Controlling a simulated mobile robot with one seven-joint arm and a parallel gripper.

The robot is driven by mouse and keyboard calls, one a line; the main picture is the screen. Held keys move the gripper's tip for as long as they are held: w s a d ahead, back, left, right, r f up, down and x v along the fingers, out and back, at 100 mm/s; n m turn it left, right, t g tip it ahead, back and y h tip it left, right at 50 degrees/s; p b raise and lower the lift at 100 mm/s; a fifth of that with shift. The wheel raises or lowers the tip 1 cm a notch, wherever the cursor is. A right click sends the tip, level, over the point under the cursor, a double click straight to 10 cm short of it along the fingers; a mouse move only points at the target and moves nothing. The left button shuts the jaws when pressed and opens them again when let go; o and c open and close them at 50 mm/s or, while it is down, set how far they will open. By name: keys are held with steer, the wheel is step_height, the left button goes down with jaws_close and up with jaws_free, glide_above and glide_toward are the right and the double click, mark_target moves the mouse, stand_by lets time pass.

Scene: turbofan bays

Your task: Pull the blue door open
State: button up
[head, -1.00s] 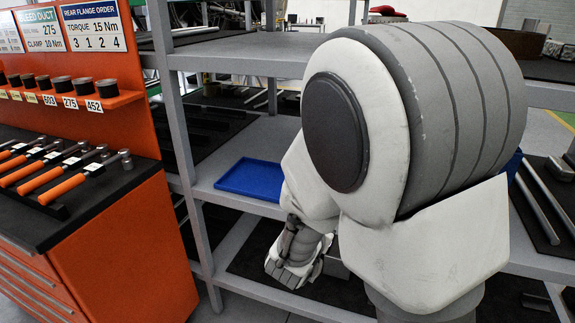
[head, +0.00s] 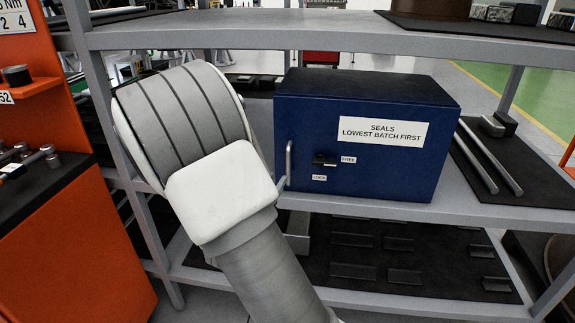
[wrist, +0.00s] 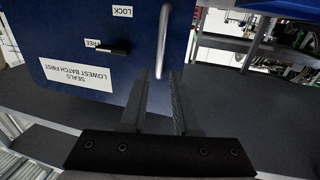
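The blue door (head: 365,160) is the front of a dark blue box on the middle shelf, labelled SEALS LOWEST BATCH FIRST. It looks closed. A vertical silver handle (head: 289,163) is at its left edge. A black latch lever (head: 324,161) lies level, pointing toward the FREE label, with LOCK below. In the wrist view the door (wrist: 75,28) appears upside down, with its handle (wrist: 163,40) just beyond my gripper (wrist: 160,76). My gripper is open, and the handle's near end lines up between the fingertips; contact cannot be told. In the head view my arm hides the gripper.
Grey shelf uprights and an upper shelf (head: 240,38) frame the box. Metal bars (head: 490,155) lie on a black mat to its right. The lower shelf (head: 400,255) holds several dark parts. An orange tool bench (head: 75,240) stands at left.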

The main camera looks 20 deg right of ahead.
mark_target(287, 164)
steer(key=b+x, duration=0.1)
steer(key=x, duration=0.8)
steer(key=shift+w+d, duration=0.2)
steer(key=shift+d, duration=0.05)
steer(key=shift+c, duration=0.3)
jaws_close()
stand_by(0.6)
